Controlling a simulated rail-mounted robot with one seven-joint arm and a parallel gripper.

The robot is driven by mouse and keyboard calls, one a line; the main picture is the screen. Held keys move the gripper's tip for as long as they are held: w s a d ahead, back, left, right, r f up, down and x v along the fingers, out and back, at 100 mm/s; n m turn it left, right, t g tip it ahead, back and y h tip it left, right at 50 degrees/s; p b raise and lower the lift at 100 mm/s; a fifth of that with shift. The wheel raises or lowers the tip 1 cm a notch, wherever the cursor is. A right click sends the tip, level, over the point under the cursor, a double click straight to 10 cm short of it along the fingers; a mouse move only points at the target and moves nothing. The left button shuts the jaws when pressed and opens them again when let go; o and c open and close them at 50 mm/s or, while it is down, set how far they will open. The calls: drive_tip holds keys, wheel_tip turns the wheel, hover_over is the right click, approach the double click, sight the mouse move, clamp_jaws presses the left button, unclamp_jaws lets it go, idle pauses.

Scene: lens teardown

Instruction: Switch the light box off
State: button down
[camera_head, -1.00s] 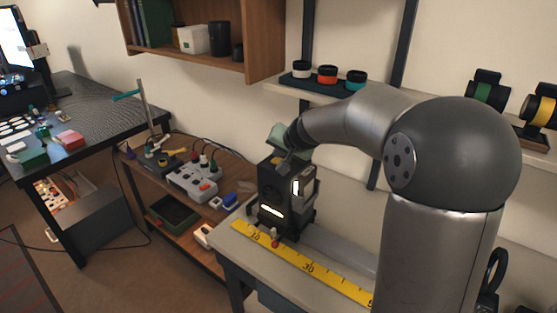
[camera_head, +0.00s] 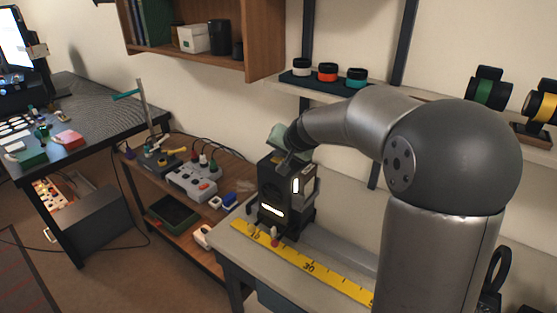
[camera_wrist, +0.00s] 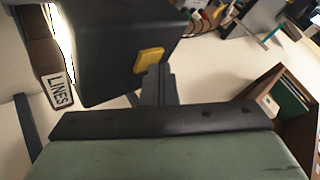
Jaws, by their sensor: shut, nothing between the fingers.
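The light box (camera_head: 270,192) is a black upright box on the near bench. Its front slot (camera_head: 272,210) and a side window (camera_head: 296,186) glow white, so it is lit. In the wrist view the box (camera_wrist: 105,45) fills the upper left, with a bright strip at its left edge. A yellow switch-like piece (camera_wrist: 149,60) sits on its dark face. My gripper (camera_wrist: 156,76) is shut and empty, its tips close by the yellow piece; I cannot tell whether they touch. In the head view my gripper (camera_head: 288,157) is at the top of the box.
A yellow ruler (camera_head: 308,268) lies along the bench front, with a small red-tipped part (camera_head: 275,241) beside the box. A "LINES" label (camera_wrist: 58,90) shows in the wrist view. A shelf with lens rings (camera_head: 327,73) is behind. A lower side table holds a grey control box (camera_head: 192,183).

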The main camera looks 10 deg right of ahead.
sight(279, 161)
idle(0.5)
drive_tip(key=shift+r, duration=0.45)
wheel_tip(279, 161, up, 6)
drive_tip(key=p, duration=0.4)
